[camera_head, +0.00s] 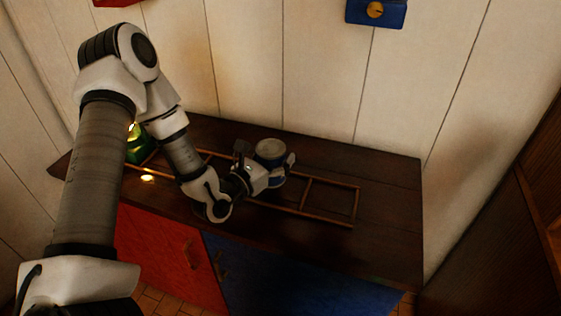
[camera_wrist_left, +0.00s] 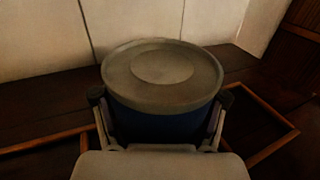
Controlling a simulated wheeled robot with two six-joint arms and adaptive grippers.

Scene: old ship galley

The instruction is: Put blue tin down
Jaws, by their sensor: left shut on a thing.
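The blue tin (camera_head: 270,150) has a grey lid and stands upright over the wooden frame on the dark counter. My left gripper (camera_head: 272,170) is shut on the tin, with a finger on each side of it. In the left wrist view the tin (camera_wrist_left: 163,80) sits between the two fingertips of the left gripper (camera_wrist_left: 160,100). Its lower part is hidden by the gripper, so I cannot tell whether its base touches the counter. My right gripper is not in view.
A low wooden frame (camera_head: 357,205) with dividers lies along the dark counter (camera_head: 395,215). A green lantern (camera_head: 138,148) glows at the left end. The counter is clear right of the frame. A white plank wall (camera_head: 290,70) rises behind. Red (camera_head: 155,245) and blue (camera_head: 290,280) cupboard doors are below.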

